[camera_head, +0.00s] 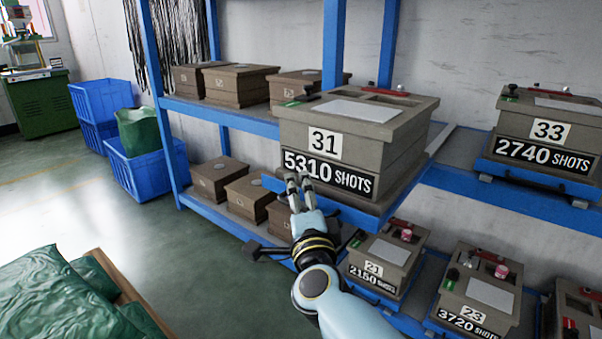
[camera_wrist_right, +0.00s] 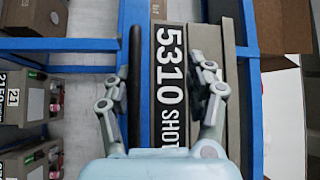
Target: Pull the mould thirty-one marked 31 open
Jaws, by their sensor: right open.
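Mould 31 (camera_head: 345,140) is a brown-grey box marked 31, with a black plate reading 5310 SHOTS (camera_head: 328,173). It sits on a blue tray (camera_head: 345,213) that juts out from the shelf. My right gripper (camera_head: 299,181) is at the front of the mould, over the lower left of the plate. In the right wrist view the right gripper (camera_wrist_right: 160,90) is open. I cannot tell whether either finger touches. My left gripper is out of view.
Mould 33 (camera_head: 545,132) stands to the right on the same level. Moulds 21 (camera_head: 378,262) and 23 (camera_head: 480,290) sit on the shelf below, near my arm. Blue crates (camera_head: 145,172) and green sacks (camera_head: 55,300) are at left. The floor between is clear.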

